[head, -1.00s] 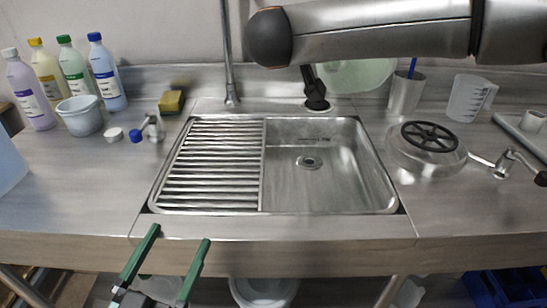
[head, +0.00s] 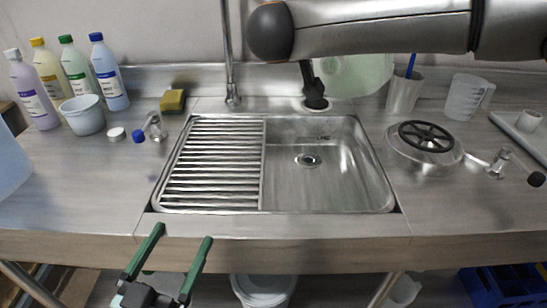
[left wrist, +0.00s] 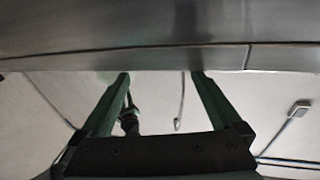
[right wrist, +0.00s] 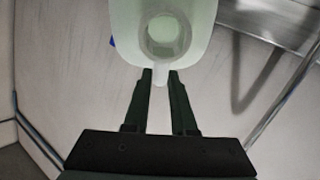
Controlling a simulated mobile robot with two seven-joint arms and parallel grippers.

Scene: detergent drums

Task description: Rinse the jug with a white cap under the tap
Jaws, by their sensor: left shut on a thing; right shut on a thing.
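A pale green translucent jug (head: 362,76) is partly hidden behind my right arm in the head view, above the back edge of the sink. In the right wrist view my right gripper (right wrist: 160,74) is shut on the jug's handle; its round neck (right wrist: 165,35) faces the camera, and I cannot tell if a cap is on it. A loose white cap (head: 116,134) lies on the counter.
Several bottles (head: 107,72), a small bucket (head: 83,115), a sponge (head: 172,101) and a blue cap (head: 138,136) stand or lie left. A bluish container (head: 10,165) enters at the left edge. A black-wheeled lid (head: 426,137), cup (head: 404,94) and measuring jug (head: 466,97) are right. The basin is empty.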

